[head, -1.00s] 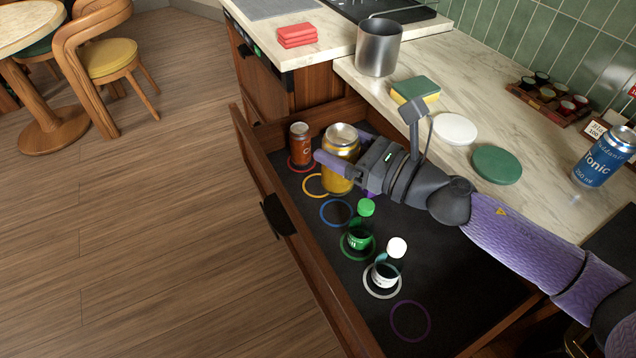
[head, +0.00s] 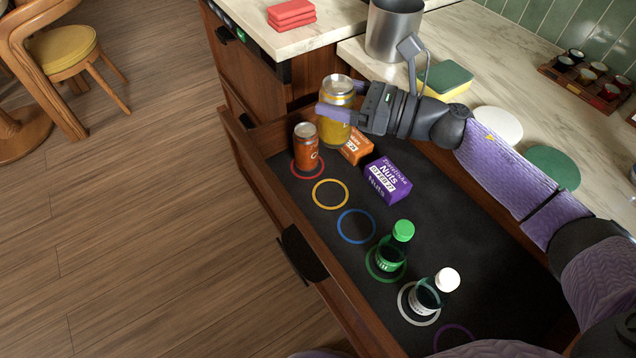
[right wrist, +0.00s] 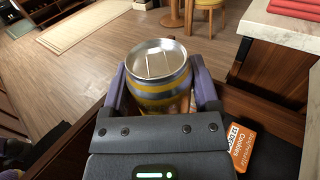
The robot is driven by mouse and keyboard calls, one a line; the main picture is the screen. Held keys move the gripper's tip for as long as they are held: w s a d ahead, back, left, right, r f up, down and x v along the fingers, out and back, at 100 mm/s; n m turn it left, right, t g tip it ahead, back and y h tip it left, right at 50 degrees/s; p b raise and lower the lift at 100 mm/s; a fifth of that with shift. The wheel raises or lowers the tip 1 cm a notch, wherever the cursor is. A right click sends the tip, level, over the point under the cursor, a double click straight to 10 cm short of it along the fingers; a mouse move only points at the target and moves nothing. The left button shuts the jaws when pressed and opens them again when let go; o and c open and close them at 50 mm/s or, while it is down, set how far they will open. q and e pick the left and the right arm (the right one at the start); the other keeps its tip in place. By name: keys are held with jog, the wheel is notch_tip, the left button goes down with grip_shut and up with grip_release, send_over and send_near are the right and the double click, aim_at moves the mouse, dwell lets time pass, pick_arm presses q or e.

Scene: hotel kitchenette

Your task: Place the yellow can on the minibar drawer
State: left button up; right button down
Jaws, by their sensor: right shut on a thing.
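The yellow can (head: 336,112) is held upright by my right gripper (head: 338,113), above the far end of the open minibar drawer (head: 480,258). In the right wrist view the can (right wrist: 160,75) sits between the two purple fingers. The drawer has a dark floor with coloured rings. The yellow ring (head: 330,194) is empty and lies nearer the front than the held can. An orange can (head: 306,148) stands on the red ring beside it.
In the drawer are an orange box (head: 356,147), a purple nuts box (head: 388,180), a green-capped bottle (head: 393,248) and a white-capped bottle (head: 432,292) on rings. The blue ring (head: 356,226) is empty. A metal pot (head: 392,32) and sponge (head: 446,79) are on the counter.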

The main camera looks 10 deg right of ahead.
aim_at(334, 134)
jog(key=f+b, duration=0.1)
jog(key=f, duration=0.1)
jog(key=f+b, duration=0.2)
jog(key=f, duration=0.1)
jog(key=f+b, duration=0.2)
jog(key=f, duration=0.1)
jog(key=shift+w, duration=0.25)
notch_tip(334, 134, down, 9)
jog(key=b, duration=0.4)
jog(key=shift+f+b, duration=0.1)
jog(key=shift+b, duration=0.3)
jog(key=shift+f, duration=0.25)
jog(key=shift+r, duration=0.15)
jog(key=shift+f, duration=0.2)
jog(key=shift+c, duration=0.7)
grip_release()
jog(key=shift+o, duration=0.7)
pick_arm(q)
jog(key=s+a+f+g, duration=0.1)
jog(key=s+f, duration=0.3)
jog(key=f, duration=0.6)
jog(key=shift+s+a+f+g, duration=0.15)
jog(key=shift+a+f+g, duration=0.1)
jog(key=shift+g, duration=0.05)
